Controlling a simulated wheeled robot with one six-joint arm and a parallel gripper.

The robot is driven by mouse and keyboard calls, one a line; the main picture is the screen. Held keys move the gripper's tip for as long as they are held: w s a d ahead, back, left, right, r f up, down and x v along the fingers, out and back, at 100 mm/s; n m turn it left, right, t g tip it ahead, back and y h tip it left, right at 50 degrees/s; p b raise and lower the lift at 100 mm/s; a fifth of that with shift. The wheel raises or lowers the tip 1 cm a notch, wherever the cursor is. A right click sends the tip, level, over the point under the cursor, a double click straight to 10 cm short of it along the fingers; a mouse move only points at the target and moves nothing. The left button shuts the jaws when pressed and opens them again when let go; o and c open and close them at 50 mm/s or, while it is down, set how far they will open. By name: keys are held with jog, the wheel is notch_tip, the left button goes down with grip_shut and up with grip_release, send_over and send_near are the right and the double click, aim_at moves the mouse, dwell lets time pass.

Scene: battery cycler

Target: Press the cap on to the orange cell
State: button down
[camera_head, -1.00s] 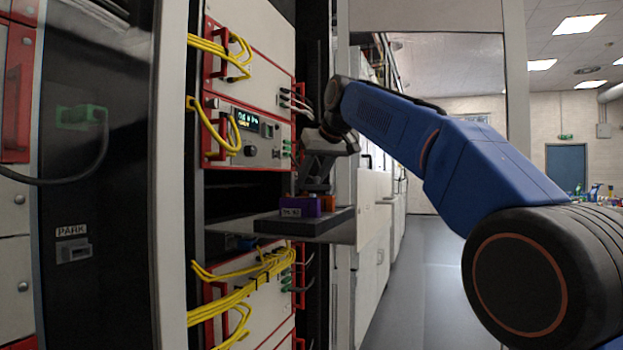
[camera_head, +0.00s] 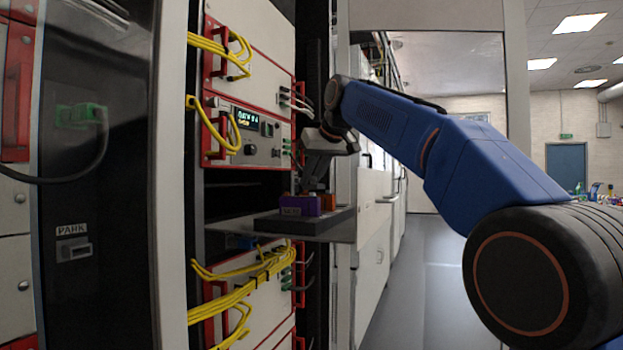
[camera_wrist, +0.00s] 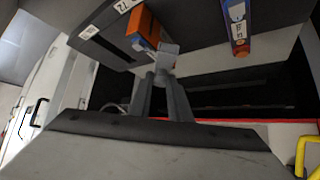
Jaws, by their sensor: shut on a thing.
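The orange cell (camera_wrist: 146,27) stands on the dark block on the shelf, with a blue side showing in the wrist view. In the head view only a small part of the orange cell (camera_head: 325,203) shows, behind a purple block. My gripper (camera_wrist: 166,75) is shut on a small grey piece, seemingly the cap (camera_wrist: 166,53). The cap is at the end of the orange cell and looks in touch with it; I cannot tell whether it is fully seated. In the head view my gripper (camera_head: 316,185) is just above the cell, and the cap is hard to make out.
The purple block (camera_head: 299,206) sits close to the left of the orange cell. A blue cell with labels (camera_wrist: 237,22) shows in the wrist view. The shelf (camera_head: 235,226) carries the dark block (camera_head: 280,224). Yellow cables (camera_head: 235,290) hang below; a red-edged cycler unit (camera_head: 250,138) is above.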

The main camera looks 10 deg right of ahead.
jog(key=shift+w+d+f, duration=0.55)
jog(key=shift+d+f, duration=0.1)
jog(key=shift+f, duration=0.05)
dwell(0.8)
jog(key=c, duration=1.6)
grip_release()
jog(key=shift+o, duration=0.2)
jog(key=o, duration=0.5)
jog(key=shift+r, duration=0.1)
jog(key=shift+w+a+r, duration=0.1)
jog(key=shift+r, duration=3.6)
